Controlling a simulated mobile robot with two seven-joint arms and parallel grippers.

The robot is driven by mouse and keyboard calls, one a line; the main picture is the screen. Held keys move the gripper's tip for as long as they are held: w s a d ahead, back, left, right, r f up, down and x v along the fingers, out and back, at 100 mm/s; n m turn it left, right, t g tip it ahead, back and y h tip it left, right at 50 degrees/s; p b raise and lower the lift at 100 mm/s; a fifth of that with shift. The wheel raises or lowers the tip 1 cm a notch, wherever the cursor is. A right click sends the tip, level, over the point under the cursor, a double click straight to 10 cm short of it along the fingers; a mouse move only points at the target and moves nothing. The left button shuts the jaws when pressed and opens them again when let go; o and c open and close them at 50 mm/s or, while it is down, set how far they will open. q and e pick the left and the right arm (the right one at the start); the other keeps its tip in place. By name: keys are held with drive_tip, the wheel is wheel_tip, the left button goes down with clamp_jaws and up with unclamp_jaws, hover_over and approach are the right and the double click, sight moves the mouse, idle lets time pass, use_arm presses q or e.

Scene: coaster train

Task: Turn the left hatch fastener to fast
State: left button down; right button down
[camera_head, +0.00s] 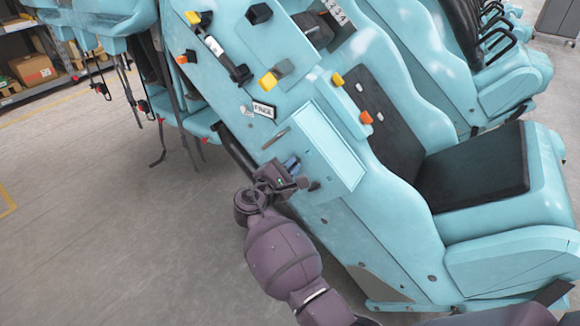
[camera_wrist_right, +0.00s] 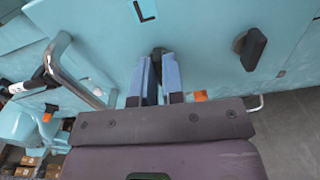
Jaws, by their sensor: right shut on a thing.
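My right gripper (camera_head: 290,165) is at the lower edge of the pale hatch panel (camera_head: 334,148) on the side of the light-blue train seat. In the right wrist view its two blue fingers (camera_wrist_right: 158,66) are closed around a black fastener (camera_wrist_right: 157,54), seen nearly edge-on below a black "L" mark (camera_wrist_right: 146,9). The fingers hide much of this fastener, so I cannot tell its exact angle. The other black fastener (camera_wrist_right: 252,49) stands free to the right, tilted slightly from upright; it shows in the head view too (camera_head: 314,186). My left gripper is out of view.
A curved grey handle (camera_wrist_right: 72,75) is left of the gripper in the wrist view. Above the hatch in the head view are a "FREE" label (camera_head: 263,110), a yellow knob (camera_head: 268,80) and black knobs. Black-padded seats (camera_head: 478,165) lie to the right; open floor lies left.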

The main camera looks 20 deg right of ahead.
use_arm(q)
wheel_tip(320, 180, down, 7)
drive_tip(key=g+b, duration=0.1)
drive_tip(key=b, duration=0.7)
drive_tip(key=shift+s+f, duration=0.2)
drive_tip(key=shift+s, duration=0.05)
use_arm(e)
drive_tip(key=m, duration=1.6)
drive_tip(key=shift+f+m, duration=0.3)
drive_tip(key=shift+m, duration=0.1)
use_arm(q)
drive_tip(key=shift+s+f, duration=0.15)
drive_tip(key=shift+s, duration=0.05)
use_arm(e)
drive_tip(key=shift+r, duration=0.1)
drive_tip(key=c, duration=1.2)
unclamp_jaws()
